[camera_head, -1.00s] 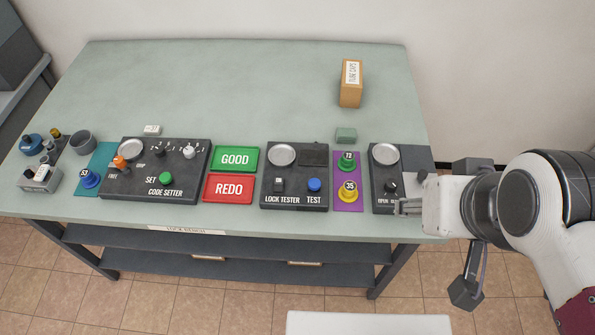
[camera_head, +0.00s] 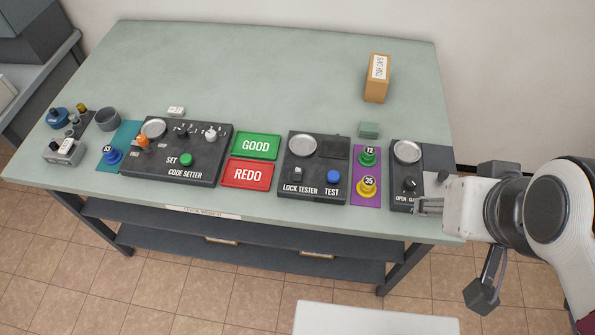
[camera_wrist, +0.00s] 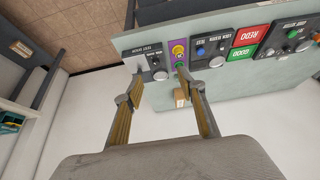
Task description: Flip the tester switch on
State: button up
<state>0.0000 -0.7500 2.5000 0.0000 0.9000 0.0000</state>
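The lock tester (camera_head: 313,170) is a dark box on the green bench, with a round silver dish, a small light-coloured switch (camera_head: 298,175) at its lower left and a blue TEST button (camera_head: 333,176). I cannot tell the switch's position. In the wrist view the lock tester (camera_wrist: 212,48) appears upside down, beyond the fingers. My gripper (camera_head: 424,206) is at the bench's right front, by the lower edge of the rightmost dark panel, well right of the lock tester. In the wrist view my gripper (camera_wrist: 160,72) has its two fingers spread apart with nothing held between them.
The rightmost panel (camera_head: 405,175) has a dish and a dark knob. A purple mat (camera_head: 366,192) with green and yellow knobbed pieces lies between it and the tester. GOOD (camera_head: 255,146) and REDO (camera_head: 248,175) trays lie left of the tester. The bench's back is mostly clear.

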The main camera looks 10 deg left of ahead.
grip_shut()
jog(key=w+a+f+g, duration=0.1)
jog(key=w+a+f, duration=0.4)
jog(key=w+a, duration=0.3)
jog(key=w+a+f+g, duration=0.1)
jog(key=w+a+f, duration=0.4)
jog(key=a, duration=1.1)
jog(key=w, duration=0.3)
jog(key=shift+w+a+f, duration=0.25)
jog(key=shift+w, duration=0.15)
